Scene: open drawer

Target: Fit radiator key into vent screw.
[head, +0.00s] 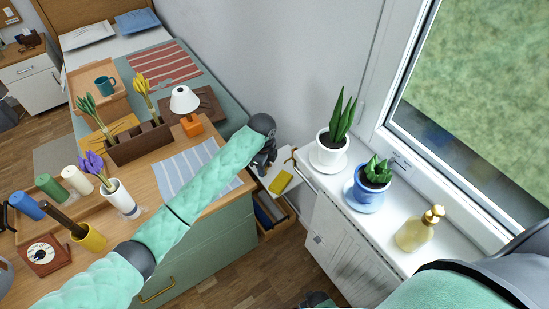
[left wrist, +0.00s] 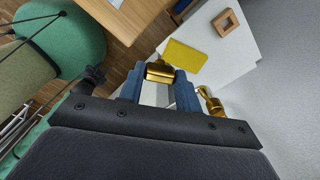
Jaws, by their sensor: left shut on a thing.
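My left gripper (head: 266,163) reaches over a small white shelf between the desk and the radiator cabinet. In the left wrist view its two blue fingers (left wrist: 160,88) are shut on a gold piece, seemingly the radiator key (left wrist: 160,71). A second gold fitting (left wrist: 212,104), perhaps the vent screw's valve, shows just right of the fingers, apart from the key and partly hidden by the gripper. I cannot make out the screw itself. A dark part at the bottom of the head view, seemingly my right gripper (head: 318,300), is mostly cut off.
The white shelf (left wrist: 228,55) bears a yellow pad (left wrist: 184,56) and a wooden square ring (left wrist: 226,22). The white slatted radiator front (head: 340,245) stands below the sill, which holds two potted plants and a gold soap bottle (head: 418,232). The desk (head: 225,203) is crowded at left.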

